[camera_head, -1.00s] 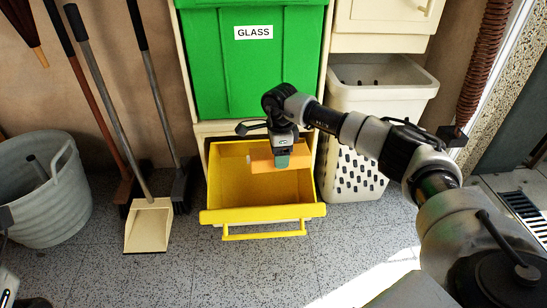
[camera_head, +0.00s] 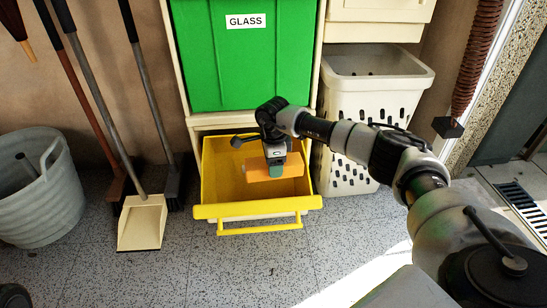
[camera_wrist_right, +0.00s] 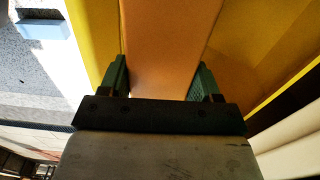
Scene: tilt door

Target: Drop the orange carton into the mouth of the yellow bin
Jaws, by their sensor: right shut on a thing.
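The yellow bin (camera_head: 258,211) is tilted open below the green glass bin, its mouth facing up and its handle at the front. The orange carton (camera_head: 258,172) is in my right gripper (camera_head: 276,168), over or within the mouth of the yellow bin. In the right wrist view the carton (camera_wrist_right: 165,45) sits between the two green fingers of the gripper (camera_wrist_right: 160,82). The yellow walls (camera_wrist_right: 92,30) show on both sides of it. How far the carton is below the rim I cannot tell. My left gripper is not in view.
The green bin (camera_head: 245,70) marked GLASS stands above the yellow bin. A cream perforated basket (camera_head: 375,85) is to the right. A dustpan (camera_head: 142,222), brooms and a grey bucket (camera_head: 38,195) are to the left. Speckled floor in front is clear.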

